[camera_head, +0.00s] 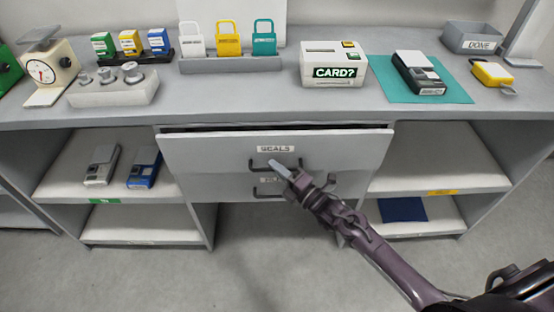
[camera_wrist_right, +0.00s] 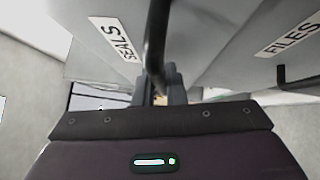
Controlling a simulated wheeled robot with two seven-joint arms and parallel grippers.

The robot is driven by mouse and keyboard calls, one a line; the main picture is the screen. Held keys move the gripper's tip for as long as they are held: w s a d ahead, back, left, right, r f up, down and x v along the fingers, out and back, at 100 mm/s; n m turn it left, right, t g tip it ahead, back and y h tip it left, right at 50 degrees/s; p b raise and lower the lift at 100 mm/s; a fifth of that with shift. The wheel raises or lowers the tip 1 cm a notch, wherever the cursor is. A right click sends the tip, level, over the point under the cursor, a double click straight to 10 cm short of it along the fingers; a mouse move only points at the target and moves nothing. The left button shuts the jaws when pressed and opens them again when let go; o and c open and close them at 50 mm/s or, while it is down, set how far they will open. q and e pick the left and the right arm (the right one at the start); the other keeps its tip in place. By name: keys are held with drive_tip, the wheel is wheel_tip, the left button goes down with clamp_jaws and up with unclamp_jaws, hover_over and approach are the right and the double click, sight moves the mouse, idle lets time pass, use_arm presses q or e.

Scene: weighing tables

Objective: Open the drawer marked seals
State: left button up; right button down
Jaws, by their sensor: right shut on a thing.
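The drawer marked SEALS (camera_head: 225,152) is under the middle of the counter, and its front stands out a little, with a dark gap along its top edge. Its label also shows in the right wrist view (camera_wrist_right: 116,40). Its dark bar handle (camera_head: 262,164) sits below the label and runs between my fingers in the right wrist view (camera_wrist_right: 155,45). My right gripper (camera_head: 283,168) is shut on this handle. A second handle (camera_head: 262,190) and a FILES label (camera_wrist_right: 290,35) are just below, partly covered by my gripper in the head view. My left gripper is not in view.
The counter (camera_head: 240,112) above holds a dial scale (camera_head: 42,72), a weights block (camera_head: 113,88), padlocks on a stand (camera_head: 230,65), a CARD? box (camera_head: 333,68) and a device on a teal mat (camera_head: 455,95). Open shelves flank the drawers. The floor in front is clear.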

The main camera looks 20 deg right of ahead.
drive_tip(key=s+a+p, duration=0.4)
drive_tip(key=s, duration=0.9)
drive_tip(key=s+a+p, duration=0.3)
drive_tip(key=s+p, duration=0.1)
drive_tip(key=s, duration=1)
drive_tip(key=shift+a, duration=0.35)
drive_tip(key=c, duration=1.5)
unclamp_jaws()
drive_tip(key=b+v, duration=0.1)
drive_tip(key=v, duration=0.7)
drive_tip(key=shift+a, duration=0.1)
